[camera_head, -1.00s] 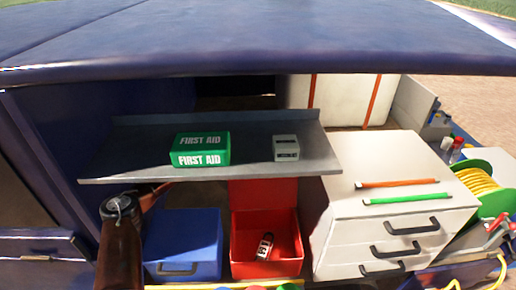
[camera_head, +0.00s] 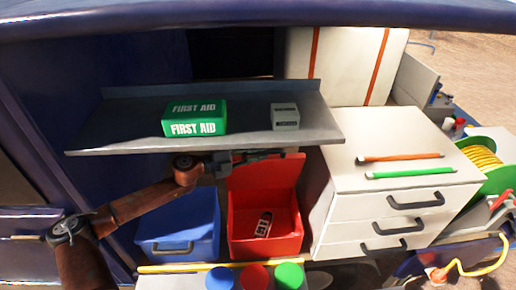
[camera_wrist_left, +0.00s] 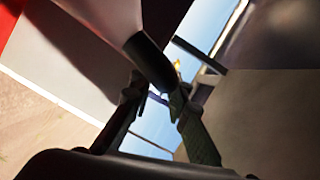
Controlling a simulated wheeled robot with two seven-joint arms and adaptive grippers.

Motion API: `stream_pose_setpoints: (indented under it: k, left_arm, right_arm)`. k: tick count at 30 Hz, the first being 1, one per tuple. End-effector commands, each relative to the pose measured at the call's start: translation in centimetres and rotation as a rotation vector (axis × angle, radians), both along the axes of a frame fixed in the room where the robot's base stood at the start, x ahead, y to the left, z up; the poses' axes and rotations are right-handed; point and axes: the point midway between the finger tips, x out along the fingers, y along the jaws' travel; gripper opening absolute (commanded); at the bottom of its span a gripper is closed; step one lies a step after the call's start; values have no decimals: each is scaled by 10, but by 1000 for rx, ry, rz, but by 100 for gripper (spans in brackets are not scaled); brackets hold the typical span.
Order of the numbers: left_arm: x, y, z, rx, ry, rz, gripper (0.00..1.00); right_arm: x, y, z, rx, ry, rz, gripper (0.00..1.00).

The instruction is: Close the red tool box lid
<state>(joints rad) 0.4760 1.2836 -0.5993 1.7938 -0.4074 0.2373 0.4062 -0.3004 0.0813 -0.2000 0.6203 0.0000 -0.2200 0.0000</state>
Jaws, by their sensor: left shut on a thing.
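The red tool box (camera_head: 265,245) stands open on the floor of the compartment, with a small labelled item inside it. Its red lid (camera_head: 268,185) stands upright at the back. My left arm reaches in from the left under the shelf, and my left gripper (camera_head: 262,156) is at the lid's top edge, partly hidden by the shelf's shadow. In the left wrist view its fingers (camera_wrist_left: 160,105) are shut around a dark, round-ended thing (camera_wrist_left: 150,62); I cannot tell whether this is part of the lid. My right gripper is not in view.
A grey shelf (camera_head: 240,122) hangs just above the gripper, bearing a green first aid box (camera_head: 195,118) and a small grey box (camera_head: 285,117). A blue tool box (camera_head: 178,225) stands left and a white drawer cabinet (camera_head: 335,205) right. Several coloured lids lie in front.

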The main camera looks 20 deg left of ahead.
Motion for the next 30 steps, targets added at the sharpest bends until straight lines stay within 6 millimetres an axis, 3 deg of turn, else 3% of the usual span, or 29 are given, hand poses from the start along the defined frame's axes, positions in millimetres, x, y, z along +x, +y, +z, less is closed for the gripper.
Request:
stream_pose_setpoints:
  k: [1, 6, 21, 22, 30]
  left_arm:
    - [-6, -3, -8, 8, -13, -2, 0]
    - [-17, -8, -11, 27, -54, 0, 0]
    - [-20, -10, -10, 35, -72, 1, 0]
    - [-20, -10, -10, 35, -72, 1, 17]
    - [-20, -10, -10, 35, -72, 0, 33]
  right_arm:
    - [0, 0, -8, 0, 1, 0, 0]
    - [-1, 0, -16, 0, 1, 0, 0]
    - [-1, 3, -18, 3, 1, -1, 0]
    - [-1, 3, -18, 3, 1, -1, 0]
    - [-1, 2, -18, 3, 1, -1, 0]
